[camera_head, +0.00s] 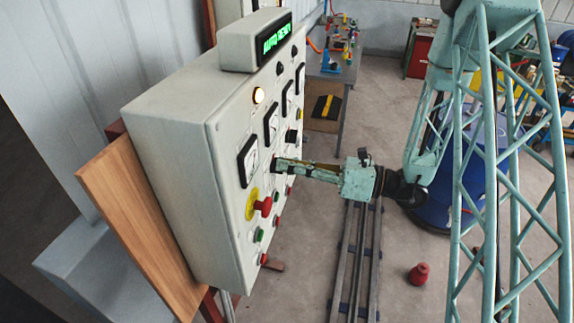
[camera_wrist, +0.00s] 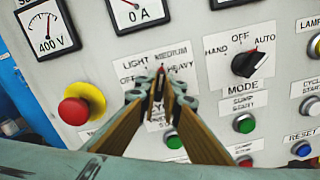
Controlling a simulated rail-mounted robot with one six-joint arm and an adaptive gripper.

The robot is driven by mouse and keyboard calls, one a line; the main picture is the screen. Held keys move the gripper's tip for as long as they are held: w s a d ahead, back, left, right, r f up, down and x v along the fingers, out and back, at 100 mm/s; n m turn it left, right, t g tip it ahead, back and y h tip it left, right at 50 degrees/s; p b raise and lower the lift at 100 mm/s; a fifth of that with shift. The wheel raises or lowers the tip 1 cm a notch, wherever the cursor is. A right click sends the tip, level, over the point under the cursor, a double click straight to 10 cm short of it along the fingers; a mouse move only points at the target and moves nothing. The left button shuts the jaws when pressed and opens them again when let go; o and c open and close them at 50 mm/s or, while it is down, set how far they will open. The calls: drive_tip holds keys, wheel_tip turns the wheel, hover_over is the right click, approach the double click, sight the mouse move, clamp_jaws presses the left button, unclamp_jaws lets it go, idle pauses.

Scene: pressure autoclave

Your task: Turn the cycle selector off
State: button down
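The cycle selector (camera_wrist: 161,69) is mostly hidden behind my fingertips in the wrist view. The labels LIGHT, MEDIUM and HEAVY and a partly covered OFF surround it. A small reddish tip shows above the fingers, pointing up toward MEDIUM. My gripper (camera_wrist: 160,88) has its two fingers close together at the tips, right at the selector. I cannot tell whether they press on the knob. In the head view my gripper (camera_head: 277,163) reaches the front of the grey control panel (camera_head: 160,130) from the right, and the selector is hidden there.
The black MODE knob (camera_wrist: 250,63) is close on the right, turned toward AUTO. The red emergency button (camera_wrist: 74,111) on its yellow disc is on the left. Green buttons (camera_wrist: 244,123) sit below, and gauges (camera_wrist: 47,28) above. Floor rails (camera_head: 353,255) run under my arm.

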drive_tip(key=shift+s+f+n+b, duration=0.1)
drive_tip(key=shift+n+b, duration=0.8)
drive_tip(key=shift+b, duration=0.65)
drive_tip(key=n+b, duration=0.4)
drive_tip(key=b, duration=0.3)
drive_tip(key=n+b, duration=0.4)
drive_tip(key=b, duration=0.3)
drive_tip(key=s+n+b, duration=0.1)
drive_tip(key=n+b, duration=0.4)
drive_tip(key=b, duration=0.3)
drive_tip(key=shift+a+f, duration=0.2)
drive_tip(key=n+b, duration=0.2)
drive_tip(key=b, duration=0.2)
drive_tip(key=shift+f, duration=0.1)
drive_tip(key=shift+n+b, duration=0.7)
drive_tip(key=shift+b, duration=0.2)
drive_tip(key=c, duration=2.8)
unclamp_jaws()
drive_tip(key=shift+d, duration=0.1)
